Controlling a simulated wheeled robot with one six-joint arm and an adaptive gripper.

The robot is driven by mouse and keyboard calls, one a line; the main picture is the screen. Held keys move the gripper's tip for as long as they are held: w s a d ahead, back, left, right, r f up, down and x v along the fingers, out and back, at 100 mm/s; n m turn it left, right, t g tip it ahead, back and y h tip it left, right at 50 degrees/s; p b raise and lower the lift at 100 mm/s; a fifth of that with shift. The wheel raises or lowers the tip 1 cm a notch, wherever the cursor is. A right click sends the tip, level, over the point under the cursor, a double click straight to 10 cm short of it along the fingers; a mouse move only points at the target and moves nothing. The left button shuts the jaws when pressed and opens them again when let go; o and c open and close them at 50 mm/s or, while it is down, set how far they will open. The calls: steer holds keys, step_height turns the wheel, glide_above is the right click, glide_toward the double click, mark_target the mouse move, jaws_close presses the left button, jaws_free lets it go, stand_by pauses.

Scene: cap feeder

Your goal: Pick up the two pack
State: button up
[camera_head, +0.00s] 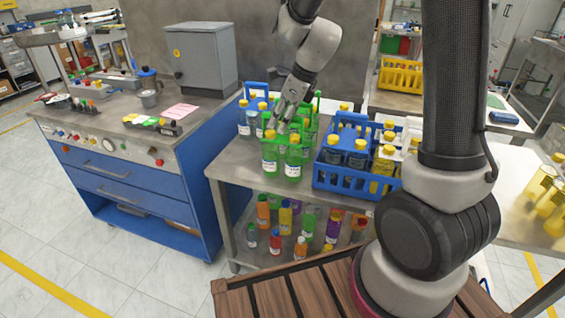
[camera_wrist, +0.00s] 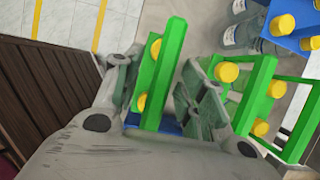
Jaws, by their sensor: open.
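The two pack (camera_head: 282,163) is a green carrier with two green, yellow-capped bottles. It stands upright at the front edge of the grey metal table (camera_head: 235,165) in the head view. In the wrist view its green top bar (camera_wrist: 163,70) shows from above, with two yellow caps beside it. My gripper (camera_head: 284,122) points down over the carrier. In the wrist view my gripper (camera_wrist: 160,95) is open, with one finger on each side of the green bar. I cannot tell whether either finger touches it. The bottle bodies are mostly hidden in the wrist view.
Another green carrier (camera_wrist: 262,90) stands close on the right in the wrist view. A blue crate of bottles (camera_head: 345,185) is right of the two pack in the head view. Several loose bottles fill the lower shelf. A blue workbench (camera_head: 130,190) stands left.

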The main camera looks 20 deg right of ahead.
steer(key=shift+f, duration=0.25)
steer(key=shift+c, duration=0.2)
jaws_close()
